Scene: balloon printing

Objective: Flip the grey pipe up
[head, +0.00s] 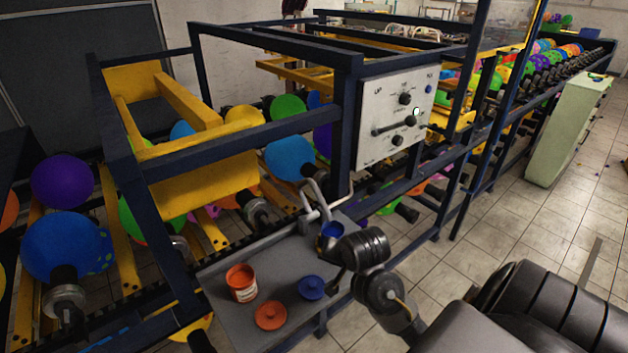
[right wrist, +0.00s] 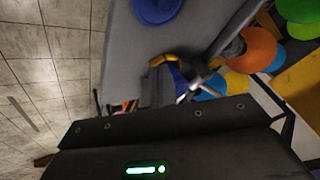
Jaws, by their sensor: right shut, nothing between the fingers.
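The grey pipe (head: 311,198) is a thin bent metal tube by the frame post, just behind the grey table's (head: 225,293) far right corner. Part of a shiny pipe (right wrist: 194,87) also shows in the right wrist view. My right gripper (head: 331,246) is near that corner, beside the blue pot (head: 333,230) and below the pipe. It is shut with nothing held; its fingers are mostly hidden by my dark wrist. I cannot tell whether it touches the pipe. My left gripper is out of view.
An open orange-red pot (head: 241,283), a red lid (head: 270,315) and a blue lid (head: 311,287) are on the table. The dark blue frame (head: 343,130) and control panel (head: 396,115) rise behind. Balloons on rollers pass underneath.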

